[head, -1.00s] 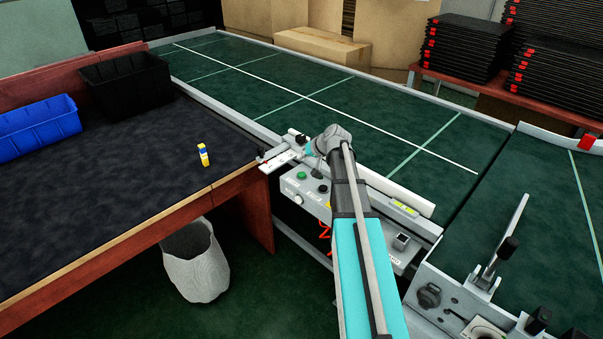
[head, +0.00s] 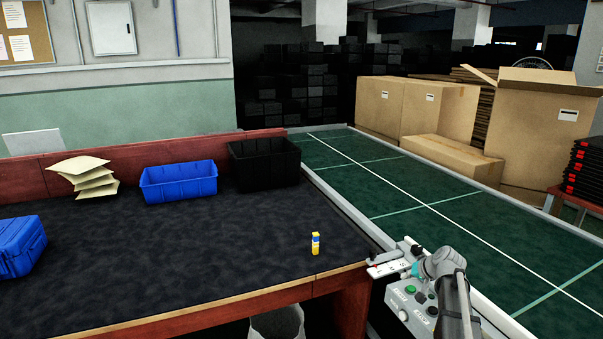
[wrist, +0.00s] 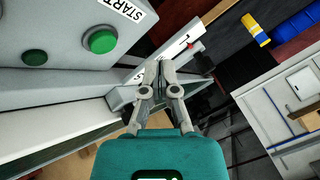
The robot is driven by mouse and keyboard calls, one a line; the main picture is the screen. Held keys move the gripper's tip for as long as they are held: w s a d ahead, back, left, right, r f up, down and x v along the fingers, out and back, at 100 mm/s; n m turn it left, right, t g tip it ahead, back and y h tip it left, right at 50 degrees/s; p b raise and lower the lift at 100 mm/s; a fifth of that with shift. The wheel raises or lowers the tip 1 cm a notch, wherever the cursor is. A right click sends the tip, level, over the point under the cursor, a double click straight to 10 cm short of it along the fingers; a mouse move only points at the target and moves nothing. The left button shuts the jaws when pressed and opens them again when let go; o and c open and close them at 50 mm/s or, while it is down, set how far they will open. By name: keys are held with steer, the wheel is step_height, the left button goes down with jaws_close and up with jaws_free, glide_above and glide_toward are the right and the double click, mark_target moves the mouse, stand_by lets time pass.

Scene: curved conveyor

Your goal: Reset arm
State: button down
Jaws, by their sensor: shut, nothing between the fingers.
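My gripper shows in the wrist view (wrist: 160,68) with its two fingers together and nothing between them. It is close beside the grey control box (wrist: 60,70) with green buttons. In the head view my arm reaches in from the lower right to that control box (head: 408,318), at the conveyor's near side. The fingers are too small to make out there. A yellow and blue bottle (head: 315,244) stands upright on the dark table (head: 200,250), apart from my gripper; it also shows in the wrist view (wrist: 255,30).
A blue bin (head: 178,183) and a black bin (head: 264,163) stand at the table's back. Another blue container (head: 20,245) is at left. The green conveyor (head: 430,220) runs along the right, its visible belt clear. Cardboard boxes (head: 455,155) stand behind it.

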steer(key=s+a+f+n+g+h, duration=0.2)
steer(key=s+a+g, duration=0.2)
steer(key=s+a, duration=0.7)
steer(key=s+a+f+n+g+h, duration=0.1)
steer(key=s+a+f+g+h, duration=0.15)
steer(key=s+a, duration=0.85)
step_height(320, 180, up, 13)
steer(key=s+d+p, duration=0.1)
steer(key=d+p, duration=0.1)
steer(key=p, duration=1.1)
steer(key=shift+s+d+g, duration=0.25)
steer(key=shift+s+g, duration=0.05)
steer(key=shift+g, duration=0.15)
steer(key=shift+s+f+y, duration=0.1)
steer(key=shift+f+y, duration=0.05)
steer(key=shift+y, duration=0.1)
